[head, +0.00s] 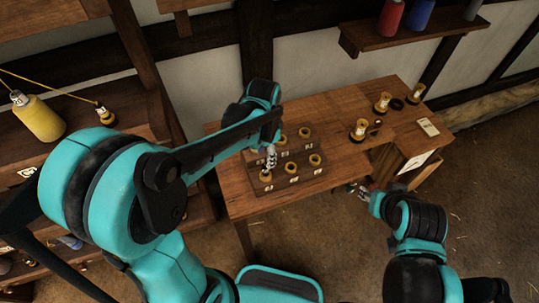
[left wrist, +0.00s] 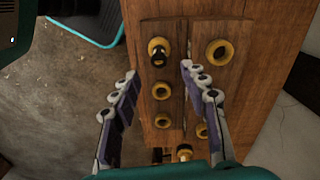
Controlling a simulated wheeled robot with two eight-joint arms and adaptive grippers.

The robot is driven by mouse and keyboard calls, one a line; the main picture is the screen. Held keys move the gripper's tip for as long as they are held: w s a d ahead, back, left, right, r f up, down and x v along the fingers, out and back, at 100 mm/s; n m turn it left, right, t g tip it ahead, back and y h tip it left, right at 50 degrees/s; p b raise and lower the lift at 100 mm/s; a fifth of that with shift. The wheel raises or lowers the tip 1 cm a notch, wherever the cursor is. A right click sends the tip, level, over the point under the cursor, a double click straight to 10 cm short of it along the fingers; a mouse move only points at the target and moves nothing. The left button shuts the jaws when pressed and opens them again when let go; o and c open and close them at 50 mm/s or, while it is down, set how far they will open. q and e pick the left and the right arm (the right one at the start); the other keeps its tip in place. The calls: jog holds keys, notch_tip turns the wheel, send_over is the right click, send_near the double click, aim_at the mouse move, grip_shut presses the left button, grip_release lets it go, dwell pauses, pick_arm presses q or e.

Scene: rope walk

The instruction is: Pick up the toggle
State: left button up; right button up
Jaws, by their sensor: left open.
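A small dark piece with a yellow collar, likely the toggle, stands in the wooden rack's near-left place (head: 266,176); in the left wrist view this piece (left wrist: 158,50) sits just beyond the fingertips. My left gripper (head: 270,160) is above that corner of the rack, pointing down. In the left wrist view my left gripper (left wrist: 159,70) is open, its fingers apart and nothing between them. My right gripper (head: 358,189) hangs off the table's front edge, away from the rack; its jaws are too small to read.
The rack (head: 290,181) has several yellow-ringed holes, and stands on the wooden table (head: 235,205). A shelf (head: 415,36) with spools is above. A yellow bottle (head: 38,118) stands left.

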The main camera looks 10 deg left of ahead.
aim_at(266, 168)
pick_arm(q)
notch_tip(266, 168, down, 8)
jog(key=shift+r+b, duration=0.1)
jog(key=shift+b, duration=1.05)
grip_shut()
